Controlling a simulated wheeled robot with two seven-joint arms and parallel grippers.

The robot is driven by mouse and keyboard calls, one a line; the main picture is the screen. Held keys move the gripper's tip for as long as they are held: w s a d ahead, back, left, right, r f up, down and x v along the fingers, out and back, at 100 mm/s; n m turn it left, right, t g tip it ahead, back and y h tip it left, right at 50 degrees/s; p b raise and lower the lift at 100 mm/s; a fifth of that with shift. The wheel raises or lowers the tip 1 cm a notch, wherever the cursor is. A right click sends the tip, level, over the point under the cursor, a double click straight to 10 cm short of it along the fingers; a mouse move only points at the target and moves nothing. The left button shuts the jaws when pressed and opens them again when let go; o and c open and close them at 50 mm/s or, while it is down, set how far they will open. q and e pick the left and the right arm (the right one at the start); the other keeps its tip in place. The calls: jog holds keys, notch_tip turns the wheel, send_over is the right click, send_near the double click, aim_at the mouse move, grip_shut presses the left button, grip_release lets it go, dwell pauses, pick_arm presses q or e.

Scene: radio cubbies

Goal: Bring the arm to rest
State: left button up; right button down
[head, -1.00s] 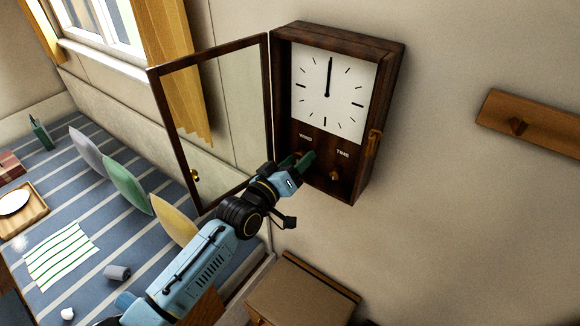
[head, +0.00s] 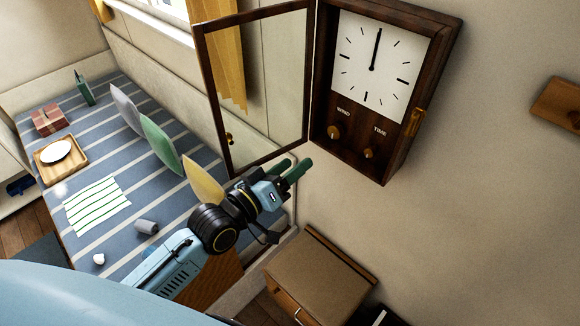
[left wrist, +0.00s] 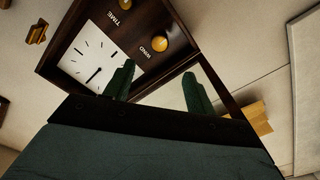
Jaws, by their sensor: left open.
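My left gripper (head: 296,171) is open and empty, just below the wall clock (head: 369,92) and clear of it. The clock has a dark wood case, a white face with both hands near twelve, and WIND and TIME labels. The brass wind knob (head: 336,132) and the smaller time knob (head: 368,154) are bare. The framed glass door (head: 262,85) is swung open to the left. In the left wrist view the two green fingers (left wrist: 158,86) stand apart, with the clock face (left wrist: 92,58) and wind knob (left wrist: 152,36) beyond. My right gripper is not in view.
A small wooden cabinet (head: 320,275) stands below the clock. At the left is a striped bench (head: 105,215) with cushions, a tray with a plate, a cloth and a grey cup. Bare wall lies right of the clock.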

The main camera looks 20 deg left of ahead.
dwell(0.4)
pick_arm(q)
jog(key=s+a+f+m+g+y+b, duration=0.1)
jog(key=s+a+f+g+y, duration=0.2)
jog(key=f, duration=1)
jog(key=s+a+f+g+b, duration=0.15)
jog(key=s+f, duration=0.25)
jog(key=f, duration=0.9)
jog(key=s+a+f+m+g+y+b, duration=0.1)
jog(key=s+a+f+g+y+b, duration=0.2)
jog(key=f, duration=1)
jog(key=s+f+m+g, duration=0.1)
jog(key=s+f+g, duration=0.1)
jog(key=s+f, duration=0.4)
jog(key=s+f+m+g+b, duration=0.1)
jog(key=s+f+g, duration=0.2)
jog(key=s, duration=1.1)
jog(key=s+a+f+m+g+b, duration=0.1)
jog(key=s+f+g, duration=0.2)
jog(key=s+f, duration=0.7)
jog(key=shift+s+y, duration=0.2)
jog(key=shift+y, duration=0.2)
